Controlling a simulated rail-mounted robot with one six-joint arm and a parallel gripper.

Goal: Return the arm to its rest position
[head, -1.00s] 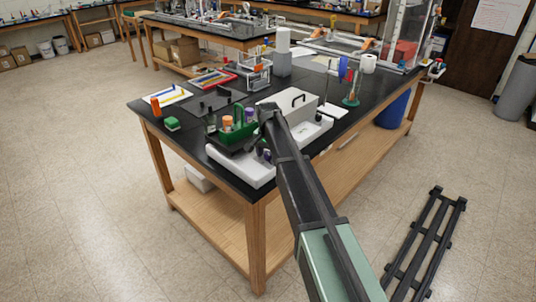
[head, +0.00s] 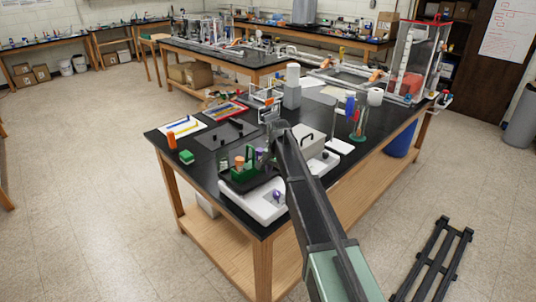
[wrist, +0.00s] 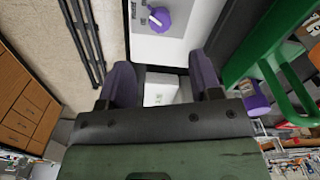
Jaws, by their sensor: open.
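My gripper (wrist: 163,82) is open, with its two dark purple fingers apart and nothing held between them. In the head view my arm reaches in from the lower right and its end is over the bench, beside the green tube rack (head: 250,168); the fingertips are hard to make out there. In the wrist view the white instrument (wrist: 148,48) with a purple knob (wrist: 175,16) lies beyond the fingers. The green rack fills the right side of that view (wrist: 285,35), with a purple-capped container (wrist: 250,95) near it.
A white box with a black handle (head: 308,153) stands right of my arm. The black bench (head: 200,145) also carries an orange cylinder (head: 171,140), a green block (head: 187,157), trays, and a stand with a blue item (head: 350,105). A dark rail (head: 432,262) lies on the floor at right.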

